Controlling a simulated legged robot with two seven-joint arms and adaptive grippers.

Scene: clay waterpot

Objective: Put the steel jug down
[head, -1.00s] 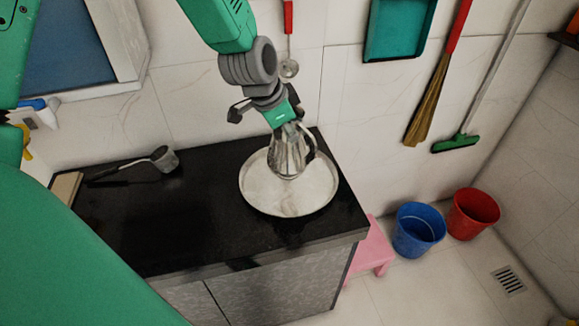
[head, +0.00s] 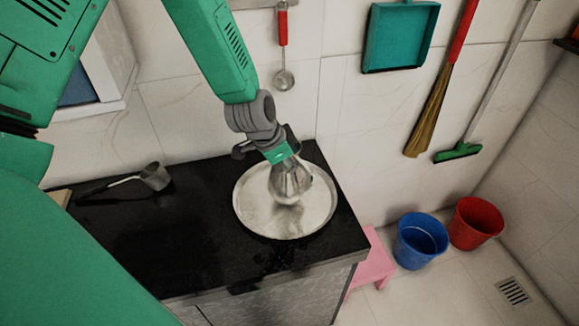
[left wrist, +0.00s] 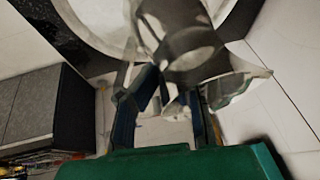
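The steel jug (head: 289,186) is at the middle of the round metal tray (head: 318,212) on the black counter. My left gripper (head: 284,163) comes down from above and is at the jug's top, hiding part of its rim and handle. In the left wrist view the blurred jug (left wrist: 182,42) is right in front of the fingers (left wrist: 172,104), which appear closed around its handle side. The jug's base is over or on the tray; I cannot tell whether it touches. My right gripper is not in view.
A small ladle-like pot (head: 155,177) lies on the counter (head: 180,240) to the left. A pink stool (head: 373,265), a blue bucket (head: 421,240) and a red bucket (head: 476,223) stand on the floor to the right.

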